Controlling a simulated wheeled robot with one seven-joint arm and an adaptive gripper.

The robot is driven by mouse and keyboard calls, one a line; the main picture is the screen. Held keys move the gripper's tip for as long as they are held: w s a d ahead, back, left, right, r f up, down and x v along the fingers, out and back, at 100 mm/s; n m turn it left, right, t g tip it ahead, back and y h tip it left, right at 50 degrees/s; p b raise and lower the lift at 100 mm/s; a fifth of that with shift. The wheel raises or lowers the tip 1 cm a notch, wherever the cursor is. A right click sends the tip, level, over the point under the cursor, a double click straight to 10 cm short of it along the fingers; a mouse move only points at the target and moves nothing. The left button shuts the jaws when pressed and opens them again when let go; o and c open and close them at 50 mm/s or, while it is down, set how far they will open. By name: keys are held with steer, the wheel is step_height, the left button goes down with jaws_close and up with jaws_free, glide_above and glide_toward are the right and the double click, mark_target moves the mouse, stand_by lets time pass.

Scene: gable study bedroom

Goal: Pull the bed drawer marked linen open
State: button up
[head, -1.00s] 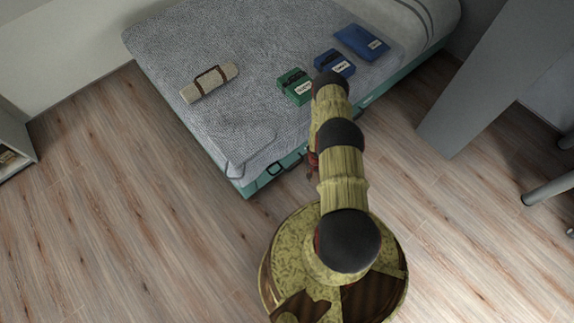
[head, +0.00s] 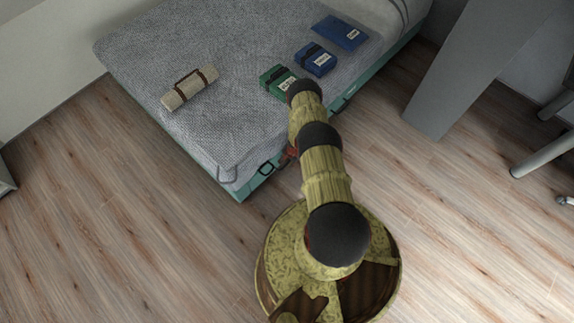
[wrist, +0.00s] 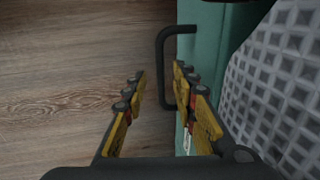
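The bed drawer front is a teal panel (wrist: 203,50) along the bed's lower side; the teal base also shows in the head view (head: 243,190). A black bar handle (wrist: 161,70) stands out from it; in the head view this handle (head: 267,168) is near the bed's front corner. A white label (wrist: 187,141) below the handle is partly hidden by a finger and unreadable. My gripper (wrist: 159,72) is open, its yellow fingers either side of the handle bar in the wrist view. Contact cannot be told. In the head view my arm mostly hides the gripper.
A second handle (head: 338,104) is farther along the bed side. On the grey blanket (head: 150,50) lie a rolled beige bundle (head: 189,90), a green box (head: 277,80) and blue items (head: 316,60). A grey panel (head: 450,80) stands right. The wood floor (head: 110,220) in front is clear.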

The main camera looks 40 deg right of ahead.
steer(key=shift+w+f+b, duration=0.2)
steer(key=shift+f+b, duration=0.3)
steer(key=shift+f, duration=0.75)
steer(key=shift+c, duration=0.9)
jaws_close()
